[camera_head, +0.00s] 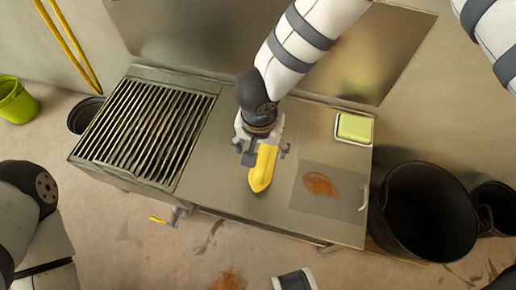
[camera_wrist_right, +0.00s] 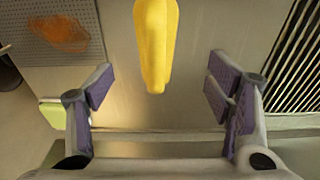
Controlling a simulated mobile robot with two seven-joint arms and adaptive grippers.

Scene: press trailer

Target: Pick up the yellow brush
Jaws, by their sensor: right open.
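The yellow brush (camera_head: 262,170) lies on the metal worktop near its middle, pointing towards the front edge. In the right wrist view the brush (camera_wrist_right: 156,40) comes in from the top, and its near end shows between the fingers. My right gripper (camera_head: 263,150) is over the brush's far end, with its fingers spread to either side. In the wrist view the right gripper (camera_wrist_right: 158,92) is open, with visible gaps between both purple finger pads and the brush. I cannot tell how high the fingers are above the worktop. My left gripper is not in view.
A slatted grate (camera_head: 145,130) fills the worktop's left part. A green sponge-like block in a dish (camera_head: 354,128) sits at the back right. A perforated plate with an orange-brown stain (camera_head: 319,186) lies right of the brush. Black bins (camera_head: 425,210) stand at the right.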

